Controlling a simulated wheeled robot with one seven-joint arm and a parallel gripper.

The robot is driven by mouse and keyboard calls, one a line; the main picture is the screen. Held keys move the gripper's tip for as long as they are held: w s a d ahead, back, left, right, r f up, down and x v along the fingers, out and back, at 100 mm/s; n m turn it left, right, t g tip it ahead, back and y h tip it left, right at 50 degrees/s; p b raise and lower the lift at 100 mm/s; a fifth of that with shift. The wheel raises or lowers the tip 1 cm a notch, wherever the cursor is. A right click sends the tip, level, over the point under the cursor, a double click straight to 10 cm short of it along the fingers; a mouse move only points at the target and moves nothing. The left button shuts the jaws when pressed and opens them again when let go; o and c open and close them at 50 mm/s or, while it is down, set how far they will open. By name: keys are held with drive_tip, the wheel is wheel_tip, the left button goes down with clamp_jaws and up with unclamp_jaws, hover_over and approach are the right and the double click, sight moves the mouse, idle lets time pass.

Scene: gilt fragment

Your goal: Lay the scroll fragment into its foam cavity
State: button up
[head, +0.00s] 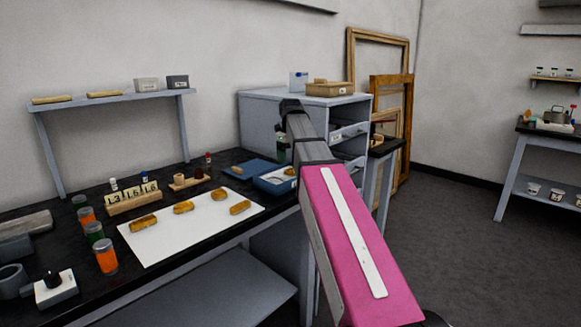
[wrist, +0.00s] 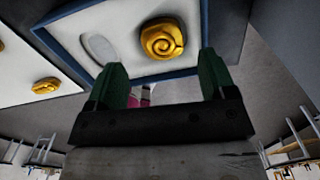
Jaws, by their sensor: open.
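The scroll fragment (wrist: 162,40), a gold spiral, lies on the white foam of a blue-rimmed tray (wrist: 205,22) in the wrist view. An empty pale oval cavity (wrist: 98,48) shows to its left. I cannot tell whether the fragment is seated in a cavity or rests on the foam. My gripper (wrist: 162,72) is open, its two green fingers apart and empty, with the fragment just beyond the fingertips. The tray also shows on the bench in the head view (head: 268,184), partly behind my arm.
Several gold fragments, such as one at the front (head: 143,222), lie on a white sheet (head: 165,250). Left of it stand orange and green jars (head: 106,256). Number blocks (head: 134,194) and a small wooden stand (head: 190,181) sit behind. A grey cabinet (head: 262,115) stands beyond the bench.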

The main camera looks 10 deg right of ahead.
sight(291, 168)
wheel_tip(291, 168, up, 7)
idle(0.3)
idle(0.6)
